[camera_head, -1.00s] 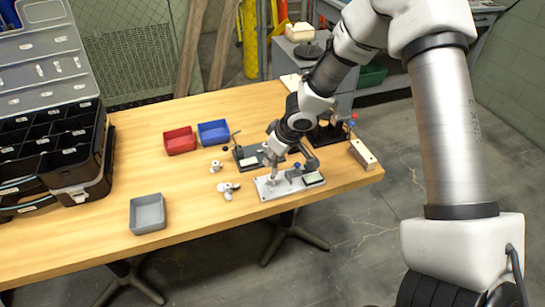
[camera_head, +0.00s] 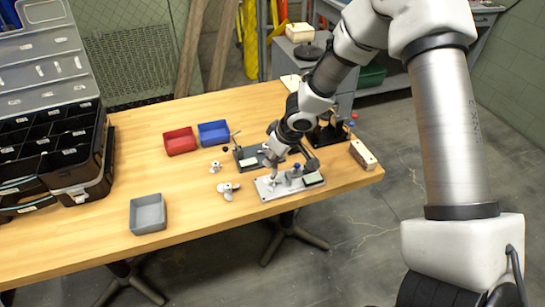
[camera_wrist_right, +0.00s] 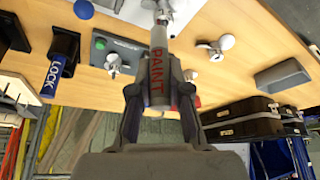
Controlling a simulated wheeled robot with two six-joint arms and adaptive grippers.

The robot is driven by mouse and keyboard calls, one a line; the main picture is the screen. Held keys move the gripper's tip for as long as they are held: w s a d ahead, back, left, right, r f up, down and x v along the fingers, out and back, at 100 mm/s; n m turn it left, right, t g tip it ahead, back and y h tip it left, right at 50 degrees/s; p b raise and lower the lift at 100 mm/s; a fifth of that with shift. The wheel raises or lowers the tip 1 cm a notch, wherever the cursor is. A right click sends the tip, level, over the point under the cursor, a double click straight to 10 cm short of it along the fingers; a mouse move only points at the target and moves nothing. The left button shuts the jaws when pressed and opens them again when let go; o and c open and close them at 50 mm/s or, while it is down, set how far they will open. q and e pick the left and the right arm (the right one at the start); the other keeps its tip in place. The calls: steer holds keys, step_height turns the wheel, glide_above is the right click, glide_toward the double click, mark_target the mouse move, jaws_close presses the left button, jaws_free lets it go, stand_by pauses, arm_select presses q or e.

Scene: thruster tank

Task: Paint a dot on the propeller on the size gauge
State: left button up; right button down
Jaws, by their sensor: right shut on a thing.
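My right gripper (camera_wrist_right: 158,92) is shut on a grey paint pen (camera_wrist_right: 158,60) with red PAINT lettering. In the head view, the gripper (camera_head: 270,157) is over the left part of a light grey plate (camera_head: 268,191), which carries a green display. I take this plate to be the size gauge. The pen points down at a small pale part (camera_wrist_right: 150,4) on it, probably the propeller; whether the tip touches is not clear. A larger grey propeller (camera_head: 228,190) and a smaller one (camera_head: 215,167) lie loose on the table. My left gripper is out of view.
A dark plate fixture (camera_head: 247,161) and a black stand (camera_head: 328,134) with a blue LOCK handle (camera_wrist_right: 52,77) are close behind. Red (camera_head: 180,140), blue (camera_head: 213,133) and grey (camera_head: 148,213) bins sit leftward. A wooden block (camera_head: 363,155) is at the right edge. The table's front left is clear.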

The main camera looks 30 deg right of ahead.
step_height(320, 180, up, 5)
steer(key=p, duration=0.4)
steer(key=shift+f, duration=0.1)
stand_by(0.3)
